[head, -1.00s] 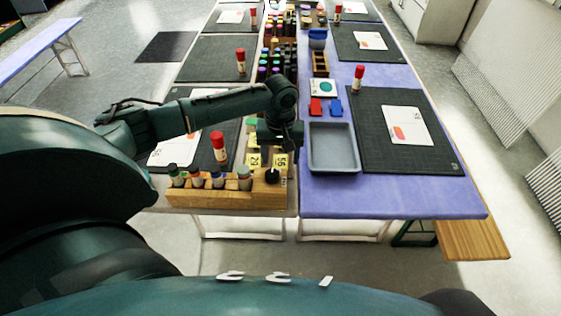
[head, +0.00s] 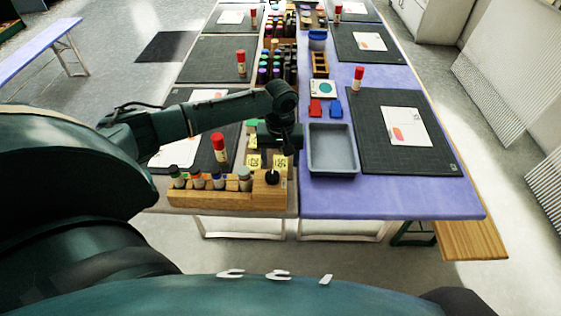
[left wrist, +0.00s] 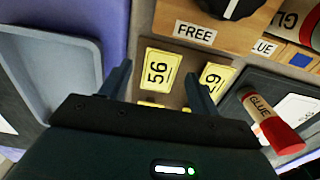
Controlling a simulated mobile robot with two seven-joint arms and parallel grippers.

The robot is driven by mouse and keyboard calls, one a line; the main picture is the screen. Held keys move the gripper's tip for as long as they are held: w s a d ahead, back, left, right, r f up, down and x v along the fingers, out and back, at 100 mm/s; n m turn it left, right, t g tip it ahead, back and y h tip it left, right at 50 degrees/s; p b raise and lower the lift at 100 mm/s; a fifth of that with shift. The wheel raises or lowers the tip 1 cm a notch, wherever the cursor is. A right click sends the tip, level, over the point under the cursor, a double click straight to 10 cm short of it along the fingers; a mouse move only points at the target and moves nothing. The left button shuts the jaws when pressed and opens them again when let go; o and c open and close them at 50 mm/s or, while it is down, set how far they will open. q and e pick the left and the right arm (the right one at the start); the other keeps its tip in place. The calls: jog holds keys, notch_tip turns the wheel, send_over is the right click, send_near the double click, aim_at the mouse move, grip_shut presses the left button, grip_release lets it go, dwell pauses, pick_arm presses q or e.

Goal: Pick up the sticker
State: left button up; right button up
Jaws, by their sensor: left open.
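Yellow stickers with black numbers lie on the near end of the table. One reads 56 (head: 280,163), and it also shows in the left wrist view (left wrist: 158,68). One reads 29 (head: 253,162), right of it in the left wrist view (left wrist: 216,76). More yellow edges show lower between the fingers, partly hidden by my gripper. My left gripper (left wrist: 158,73) is open and empty. Its fingers point towards the stickers, with the 56 between them in that view. In the head view the left gripper (head: 279,142) is over the area just behind the stickers. My right gripper is not in view.
A wooden rack (head: 225,198) with several glue sticks and a black knob stands in front of the stickers. A red-capped glue stick (head: 219,150) stands to the left. A grey tray (head: 331,170) lies right on the purple table, beside a dark mat (head: 435,160).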

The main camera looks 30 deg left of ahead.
pick_arm(q)
jog(key=c, duration=0.8)
jog(key=shift+o, duration=0.2)
